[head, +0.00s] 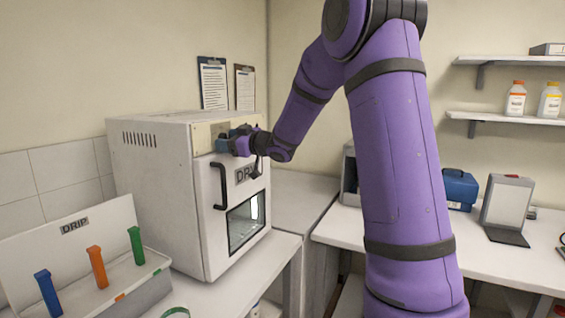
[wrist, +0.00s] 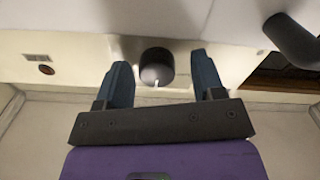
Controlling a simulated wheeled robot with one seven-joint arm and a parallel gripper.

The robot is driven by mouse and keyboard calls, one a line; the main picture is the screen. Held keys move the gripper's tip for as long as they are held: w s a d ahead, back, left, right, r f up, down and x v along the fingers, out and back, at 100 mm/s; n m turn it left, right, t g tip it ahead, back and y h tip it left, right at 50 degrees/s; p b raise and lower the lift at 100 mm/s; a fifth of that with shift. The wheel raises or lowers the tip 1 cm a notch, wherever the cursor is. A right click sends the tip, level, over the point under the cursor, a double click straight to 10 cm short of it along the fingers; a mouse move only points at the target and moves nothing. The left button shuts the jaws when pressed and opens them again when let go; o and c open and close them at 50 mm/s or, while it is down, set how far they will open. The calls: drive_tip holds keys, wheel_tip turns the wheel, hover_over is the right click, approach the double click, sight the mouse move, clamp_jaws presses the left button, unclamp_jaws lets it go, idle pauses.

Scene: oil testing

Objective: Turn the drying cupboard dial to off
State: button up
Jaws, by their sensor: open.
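The drying cupboard (head: 160,190) is a white box with a dark door handle (head: 220,186) and a small window, standing on the left counter. Its dial (wrist: 156,66) is a dark round knob with a pale pointer mark, seen in the wrist view on the cream control panel. My gripper (wrist: 160,75) is open, with one blue finger on each side of the dial and a visible gap on both sides. In the head view my gripper (head: 228,142) is at the panel above the door and hides the dial. I cannot read any dial markings.
A small red button or lamp (wrist: 46,70) sits on the panel, left in the wrist view. The dark handle (wrist: 291,40) is close at the upper right there. A DRIP rack (head: 75,245) with blue, orange and green pieces stands at the left front.

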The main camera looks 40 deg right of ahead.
drive_tip(key=s+d+m, duration=0.3)
drive_tip(key=s+d, duration=0.2)
drive_tip(key=s, duration=0.4)
drive_tip(key=s+a+m+g+h, duration=0.3)
drive_tip(key=s+a+h, duration=0.1)
drive_tip(key=s, duration=0.6)
drive_tip(key=s+a+m+g+h, duration=0.3)
drive_tip(key=s+h, duration=0.3)
drive_tip(key=s, duration=0.5)
drive_tip(key=shift+a+r+g, duration=0.2)
drive_tip(key=shift+a+g, duration=0.2)
drive_tip(key=shift+a, duration=0.35)
drive_tip(key=s+a+f+g+y, duration=0.1)
drive_tip(key=s+a+f+g, duration=0.1)
drive_tip(key=s, duration=0.4)
drive_tip(key=s+a+f+g+y, duration=0.1)
drive_tip(key=s+a+f+g, duration=0.1)
drive_tip(key=s+a, duration=0.2)
drive_tip(key=s, duration=0.3)
drive_tip(key=shift+a+f+n, duration=0.2)
drive_tip(key=shift+a+n, duration=0.1)
drive_tip(key=shift+n, duration=0.1)
